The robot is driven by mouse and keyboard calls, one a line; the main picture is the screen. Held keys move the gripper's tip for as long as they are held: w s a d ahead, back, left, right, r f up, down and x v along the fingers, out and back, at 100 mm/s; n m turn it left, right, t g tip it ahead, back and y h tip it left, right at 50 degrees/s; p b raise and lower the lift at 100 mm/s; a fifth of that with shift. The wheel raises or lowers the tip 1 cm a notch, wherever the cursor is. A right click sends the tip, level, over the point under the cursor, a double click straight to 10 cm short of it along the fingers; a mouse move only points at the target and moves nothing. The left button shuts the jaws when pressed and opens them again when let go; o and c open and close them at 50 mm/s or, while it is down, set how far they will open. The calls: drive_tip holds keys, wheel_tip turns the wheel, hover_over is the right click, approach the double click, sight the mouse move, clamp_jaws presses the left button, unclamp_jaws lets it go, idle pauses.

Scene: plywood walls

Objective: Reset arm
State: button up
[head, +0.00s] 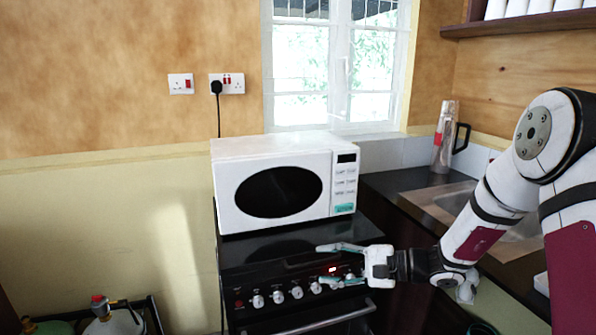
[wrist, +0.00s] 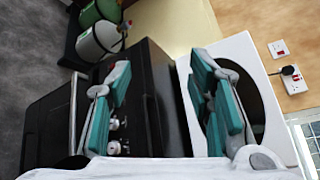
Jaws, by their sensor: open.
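My arm reaches in from the right in the head view. My gripper (head: 331,264) is open and empty in front of the stove, a little below and in front of the microwave. Its two teal fingers are spread apart in the wrist view (wrist: 160,100), with nothing between them. The white microwave (head: 245,158) stands on top of the black stove (head: 235,250), with its door shut. In the wrist view the microwave (wrist: 258,68) is behind the right finger and the stove (wrist: 150,70) is behind and between the fingers.
A counter (head: 395,183) with a sink (head: 445,205) lies right of the microwave, with a flask (head: 442,140) at its back. Gas cylinders (head: 112,322) stand on the floor at lower left. A shelf (head: 520,24) hangs at upper right. Wall sockets (head: 227,84) are above the microwave.

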drive_tip(key=s+r+n+g+h, duration=0.3)
drive_tip(key=s+r, duration=0.2)
drive_tip(key=s, duration=0.4)
drive_tip(key=s+r+n+g+h, duration=0.2)
drive_tip(key=s+r+n+h, duration=0.2)
drive_tip(key=s, duration=0.5)
drive_tip(key=s+d+r+n+t+h, duration=0.1)
drive_tip(key=s+d+r+t+h, duration=0.1)
drive_tip(key=s+d+h, duration=0.2)
drive_tip(key=s+d+r+n+t+h, duration=0.1)
drive_tip(key=s+d+r+t+h, duration=0.1)
drive_tip(key=s+d, duration=0.6)
drive_tip(key=shift+s+r+t+h, duration=0.3)
drive_tip(key=shift+s+r+h, duration=0.1)
drive_tip(key=shift+s+h, duration=0.5)
